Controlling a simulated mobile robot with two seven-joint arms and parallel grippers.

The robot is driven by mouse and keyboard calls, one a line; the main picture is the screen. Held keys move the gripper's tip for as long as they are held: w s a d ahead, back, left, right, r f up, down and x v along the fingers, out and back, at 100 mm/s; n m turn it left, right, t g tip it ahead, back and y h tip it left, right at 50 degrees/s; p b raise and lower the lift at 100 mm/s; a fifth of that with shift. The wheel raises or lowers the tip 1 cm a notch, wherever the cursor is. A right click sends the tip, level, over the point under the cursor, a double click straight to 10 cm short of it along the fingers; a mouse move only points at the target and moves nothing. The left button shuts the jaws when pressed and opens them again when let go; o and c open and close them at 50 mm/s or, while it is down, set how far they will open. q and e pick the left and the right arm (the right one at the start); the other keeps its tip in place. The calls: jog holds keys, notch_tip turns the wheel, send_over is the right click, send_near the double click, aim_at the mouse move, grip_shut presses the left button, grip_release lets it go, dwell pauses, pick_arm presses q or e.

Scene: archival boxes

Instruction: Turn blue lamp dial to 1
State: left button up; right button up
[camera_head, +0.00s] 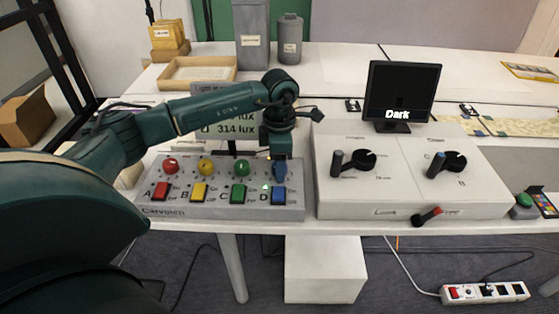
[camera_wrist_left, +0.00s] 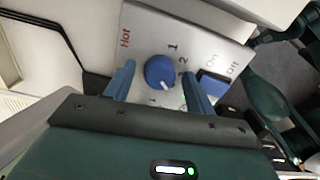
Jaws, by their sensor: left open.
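The blue lamp dial (camera_head: 279,172) is the rightmost knob on the grey control panel (camera_head: 225,213), above the blue switch (camera_head: 278,195). In the left wrist view the dial (camera_wrist_left: 158,68) is round, with a white mark at its lower right edge. A printed 1 is above it and a 2 to its right. My left gripper (camera_head: 280,157) points down over the dial. In the wrist view its two blue fingers (camera_wrist_left: 158,76) are open, one on each side of the dial. I cannot tell whether they touch it. My right gripper is not in view.
Red (camera_head: 170,166), yellow (camera_head: 206,167) and green (camera_head: 242,168) knobs stand left of the blue dial, with coloured switches below. A white box with two black dials (camera_head: 412,185) stands close on the right. A small monitor (camera_head: 403,92) reads "Dark". A lux display (camera_head: 235,128) is partly hidden behind my arm.

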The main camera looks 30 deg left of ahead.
pick_arm(q)
jog(key=shift+c, duration=0.5)
jog(key=c, duration=0.9)
